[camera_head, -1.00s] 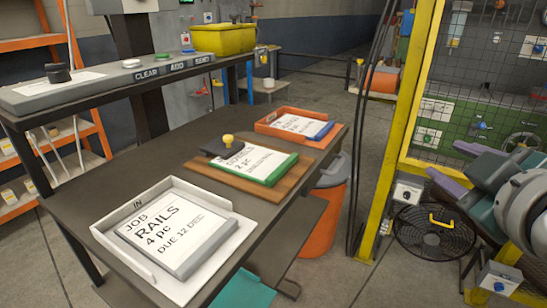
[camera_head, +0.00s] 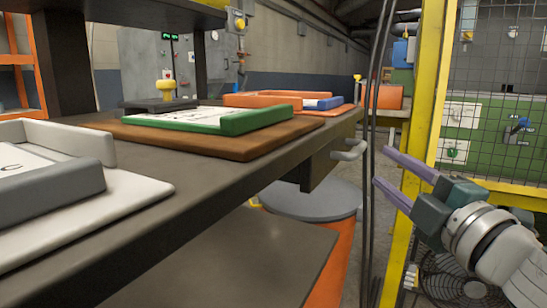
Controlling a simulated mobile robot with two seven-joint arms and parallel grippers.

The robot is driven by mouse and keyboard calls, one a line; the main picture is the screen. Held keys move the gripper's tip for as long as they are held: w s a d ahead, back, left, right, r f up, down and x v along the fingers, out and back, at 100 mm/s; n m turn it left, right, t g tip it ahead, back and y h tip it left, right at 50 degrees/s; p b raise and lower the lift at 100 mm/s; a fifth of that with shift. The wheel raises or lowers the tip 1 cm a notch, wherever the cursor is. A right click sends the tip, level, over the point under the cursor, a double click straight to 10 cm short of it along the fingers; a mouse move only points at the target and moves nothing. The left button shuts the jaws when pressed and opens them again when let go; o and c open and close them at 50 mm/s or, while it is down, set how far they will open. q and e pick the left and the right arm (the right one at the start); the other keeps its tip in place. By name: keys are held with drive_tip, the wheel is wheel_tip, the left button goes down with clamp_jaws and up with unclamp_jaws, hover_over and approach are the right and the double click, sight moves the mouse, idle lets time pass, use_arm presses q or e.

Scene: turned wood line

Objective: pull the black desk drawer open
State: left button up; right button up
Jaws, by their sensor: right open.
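The dark desk drawer (camera_head: 317,172) shows under the right edge of the desk top (camera_head: 235,190), and it looks shut. A grey bar handle (camera_head: 351,150) sticks out from its front to the right. My right gripper (camera_head: 384,167) has two purple fingers pointing left. They are spread apart with nothing between them, a short way right of the handle in the picture. The fingers and handle appear apart. My left gripper is out of view.
A wooden board (camera_head: 190,141) with a green-edged tray (camera_head: 252,119) and an orange tray (camera_head: 273,101) lie on the desk. White and grey trays are nearer. A grey-lidded orange bin (camera_head: 310,202) stands below the drawer. Black cables (camera_head: 370,130) and a yellow post (camera_head: 428,100) rise near my gripper.

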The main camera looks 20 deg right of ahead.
sight(361, 145)
drive_tip(key=w, duration=0.2)
drive_tip(key=w+r, duration=0.1)
drive_tip(key=w, duration=0.2)
drive_tip(key=w+b, duration=0.1)
drive_tip(key=w, duration=0.2)
drive_tip(key=shift+w+d+r, duration=0.15)
drive_tip(key=shift+d, duration=0.25)
clamp_jaws()
idle(0.9)
